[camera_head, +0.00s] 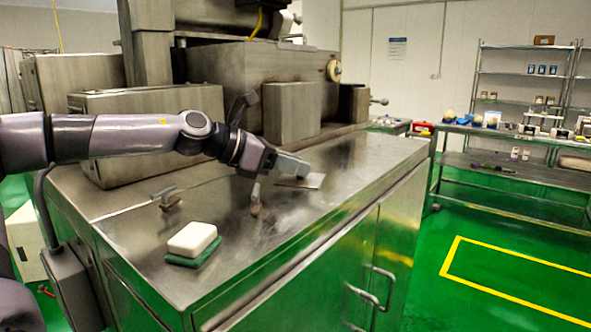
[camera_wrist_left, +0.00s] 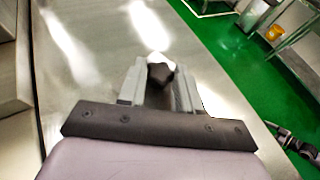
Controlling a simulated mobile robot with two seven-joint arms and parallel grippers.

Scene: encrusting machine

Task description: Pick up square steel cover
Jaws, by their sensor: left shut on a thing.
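My left gripper (camera_head: 303,168) reaches in over the steel machine top from the left, and its fingers point right and down. In the left wrist view, the two grey fingers (camera_wrist_left: 160,88) stand on either side of a dark piece with a pale top (camera_wrist_left: 160,70). The plate itself cannot be told apart from the steel there.
A white block on a green pad (camera_head: 192,245) sits near the front of the steel top (camera_head: 140,255). Small metal fittings (camera_head: 171,199) stand on the top behind it. The machine housing (camera_head: 292,112) rises at the back. The green floor lies to the right.

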